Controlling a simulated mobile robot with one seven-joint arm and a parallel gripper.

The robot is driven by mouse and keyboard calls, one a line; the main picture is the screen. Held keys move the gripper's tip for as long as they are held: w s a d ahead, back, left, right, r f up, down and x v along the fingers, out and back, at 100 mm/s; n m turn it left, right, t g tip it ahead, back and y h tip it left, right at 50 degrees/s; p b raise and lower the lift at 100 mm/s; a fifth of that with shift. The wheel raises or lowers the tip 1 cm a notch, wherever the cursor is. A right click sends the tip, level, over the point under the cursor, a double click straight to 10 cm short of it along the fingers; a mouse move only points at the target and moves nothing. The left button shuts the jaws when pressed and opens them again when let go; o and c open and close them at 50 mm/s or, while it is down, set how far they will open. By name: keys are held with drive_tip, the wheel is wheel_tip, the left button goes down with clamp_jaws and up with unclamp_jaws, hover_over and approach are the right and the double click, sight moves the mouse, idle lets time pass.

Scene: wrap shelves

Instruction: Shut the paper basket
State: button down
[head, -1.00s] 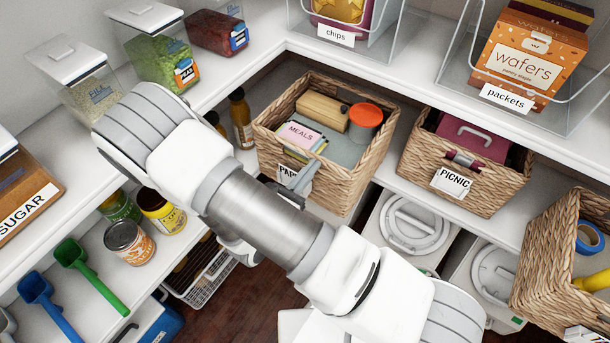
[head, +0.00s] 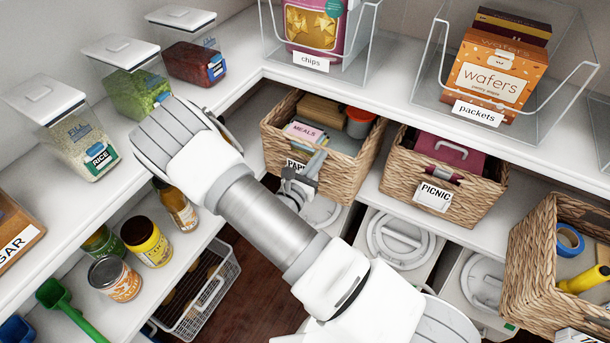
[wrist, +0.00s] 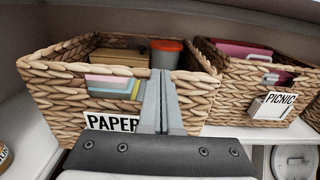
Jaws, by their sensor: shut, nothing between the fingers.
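The paper basket (head: 342,180) is a woven basket on the middle shelf, its back part under the upper shelf and its front part sticking out. It also shows in the wrist view (wrist: 55,85), with its PAPER label (wrist: 108,122) partly hidden by my gripper. It holds a pink-covered MEALS pad (head: 303,133), a brown box (wrist: 122,52) and a red-lidded tub (head: 360,122). My gripper (head: 318,160) is shut and empty, upright fingers together at the basket's front wall, right of the label. I cannot tell whether they touch it.
The picnic basket (head: 440,200) stands close on the right. Another woven basket (head: 545,265) is at the far right. White lidded bins (head: 400,240) stand below. Jars and a bottle (head: 178,208) stand on the left shelf. The upper shelf edge (head: 400,108) overhangs the baskets.

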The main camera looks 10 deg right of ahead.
drive_tip(key=x, duration=1)
drive_tip(key=shift+w+d, duration=0.1)
drive_tip(key=shift+d, duration=0.05)
drive_tip(key=shift+w+d+r, duration=0.15)
drive_tip(key=shift+w, duration=0.1)
drive_tip(key=shift+d+r, duration=0.1)
